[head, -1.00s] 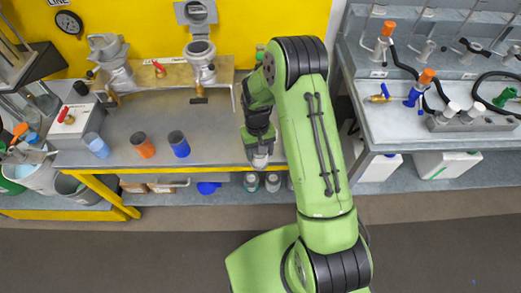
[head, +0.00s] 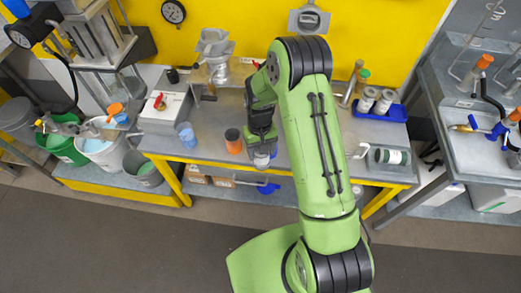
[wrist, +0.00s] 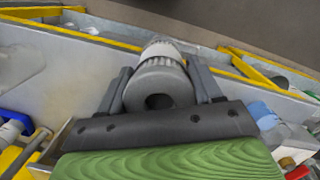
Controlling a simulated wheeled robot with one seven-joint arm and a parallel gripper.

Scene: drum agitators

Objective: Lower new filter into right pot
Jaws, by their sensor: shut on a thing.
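My gripper (head: 262,147) is shut on a pale filter (head: 261,161), which hangs below the jaws in front of the bench. In the wrist view the filter (wrist: 158,84) shows as a ribbed cylinder with a grey, holed end between the two fingers. The left pot (head: 215,68) stands on the bench against the yellow wall, its lid raised. The right pot's raised lid (head: 308,19) shows above my arm. My arm hides the pot body below it, so I cannot see its inside. The gripper is well apart from both pots.
An orange-topped cup (head: 233,141) and a blue cup (head: 186,134) stand on the bench (head: 210,115) left of the gripper. A blue tray (head: 396,112) with two pale cylinders is at right. A switch box (head: 165,105) and buckets (head: 103,145) are at left.

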